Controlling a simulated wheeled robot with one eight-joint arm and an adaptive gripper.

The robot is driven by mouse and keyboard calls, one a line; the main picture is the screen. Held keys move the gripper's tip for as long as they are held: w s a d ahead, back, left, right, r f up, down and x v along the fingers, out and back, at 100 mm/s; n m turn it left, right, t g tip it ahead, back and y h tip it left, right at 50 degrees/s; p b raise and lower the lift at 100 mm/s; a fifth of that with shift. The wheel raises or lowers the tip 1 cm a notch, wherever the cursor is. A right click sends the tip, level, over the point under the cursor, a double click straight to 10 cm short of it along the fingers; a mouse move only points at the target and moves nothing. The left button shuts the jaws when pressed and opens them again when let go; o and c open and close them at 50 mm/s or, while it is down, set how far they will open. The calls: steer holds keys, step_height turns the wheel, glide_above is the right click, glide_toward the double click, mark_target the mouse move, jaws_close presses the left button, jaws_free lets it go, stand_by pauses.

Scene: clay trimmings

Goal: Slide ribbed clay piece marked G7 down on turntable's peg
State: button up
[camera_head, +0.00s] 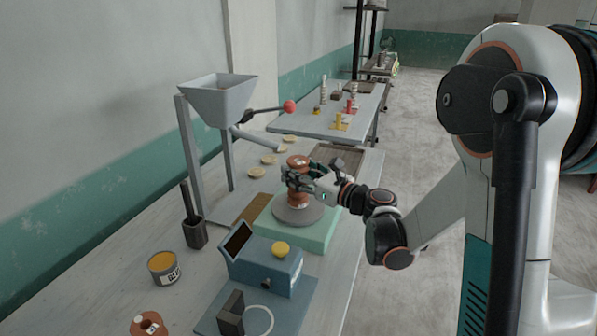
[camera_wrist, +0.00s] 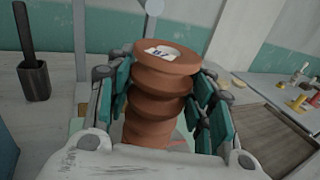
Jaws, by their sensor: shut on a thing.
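The ribbed clay piece (camera_wrist: 157,95) is reddish brown and has a white label on its top; the label's mark is hard to read. It stands about upright in my gripper (camera_head: 300,180), whose fingers close on it from both sides; they also show in the wrist view (camera_wrist: 160,105). In the head view the clay piece (camera_head: 297,163) is over the grey turntable (camera_head: 298,216), which sits on a pale green base (camera_head: 313,238). The peg is hidden. I cannot tell whether the clay piece touches the turntable.
A blue box with a yellow knob (camera_head: 270,265) stands in front of the turntable. A can (camera_head: 164,268) and another clay piece (camera_head: 148,324) are at the front left. A grey hopper (camera_head: 217,98) and a dark holder (camera_head: 194,232) stand left. A second table (camera_head: 320,122) is behind.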

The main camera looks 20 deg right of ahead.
steer(key=shift+f, duration=0.45)
steer(key=o, duration=1.6)
